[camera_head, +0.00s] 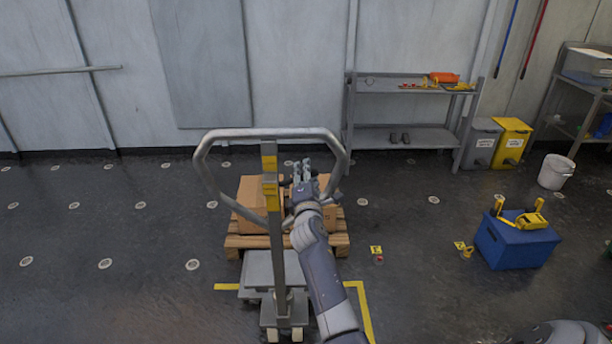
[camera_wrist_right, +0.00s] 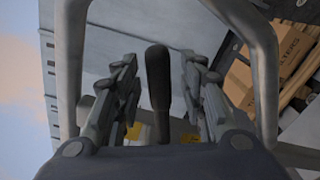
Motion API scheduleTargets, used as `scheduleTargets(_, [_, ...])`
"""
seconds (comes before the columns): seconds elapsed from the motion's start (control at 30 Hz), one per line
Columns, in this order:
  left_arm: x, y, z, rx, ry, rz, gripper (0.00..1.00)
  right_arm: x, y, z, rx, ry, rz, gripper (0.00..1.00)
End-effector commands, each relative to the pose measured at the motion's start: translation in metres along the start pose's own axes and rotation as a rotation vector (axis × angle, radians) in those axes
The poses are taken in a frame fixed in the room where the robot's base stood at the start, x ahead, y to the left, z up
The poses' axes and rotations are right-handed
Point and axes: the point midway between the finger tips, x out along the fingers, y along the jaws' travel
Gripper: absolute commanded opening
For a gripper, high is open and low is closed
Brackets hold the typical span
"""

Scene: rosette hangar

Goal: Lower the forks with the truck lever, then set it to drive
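The pallet truck's grey loop handle (camera_head: 342,170) rises on its upright shaft (camera_head: 276,245) in the middle of the head view. Yellow blocks or labels (camera_head: 270,190) mark the shaft's top. The black truck lever (camera_wrist_right: 158,80) stands between the fingers of my right gripper (camera_wrist_right: 160,95) in the right wrist view, with a gap on both sides. In the head view this gripper (camera_head: 303,168) is inside the loop, just right of the shaft, and largely hides the lever. A wooden pallet (camera_head: 340,241) with cardboard boxes (camera_head: 250,193) is behind the shaft; the forks are hidden. My left gripper is not in view.
A grey shelf (camera_head: 405,138) with small items stands at the back wall. Beside it are grey (camera_head: 480,143) and yellow (camera_head: 510,142) bins. A blue box (camera_head: 515,245) with yellow items and a white bucket (camera_head: 556,172) stand at right. The floor left of the truck is clear.

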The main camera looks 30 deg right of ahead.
Motion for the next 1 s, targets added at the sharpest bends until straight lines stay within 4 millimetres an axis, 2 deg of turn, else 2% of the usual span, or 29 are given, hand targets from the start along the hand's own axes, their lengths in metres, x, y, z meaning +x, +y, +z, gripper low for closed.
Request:
scheduleTargets(0.2, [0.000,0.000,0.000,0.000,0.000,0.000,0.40,0.000,0.000,0.000,0.000,0.000,0.000,0.38])
scheduleTargets(0.37, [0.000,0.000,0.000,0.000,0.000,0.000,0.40,0.000,0.000,0.000,0.000,0.000,0.000,0.02])
scheduleTargets(0.4, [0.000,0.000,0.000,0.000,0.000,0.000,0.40,0.000,0.000,0.000,0.000,0.000,0.000,0.00])
scheduleTargets(0.63, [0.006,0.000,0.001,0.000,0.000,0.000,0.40,0.000,-0.006,-0.001,0.029,0.000,-0.001,0.00])
scheduleTargets(0.83, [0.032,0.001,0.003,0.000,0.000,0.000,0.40,0.000,-0.025,-0.004,0.216,0.000,0.001,0.00])
scheduleTargets(1.0, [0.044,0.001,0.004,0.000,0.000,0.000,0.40,0.000,-0.033,-0.007,0.346,0.000,0.000,0.00])
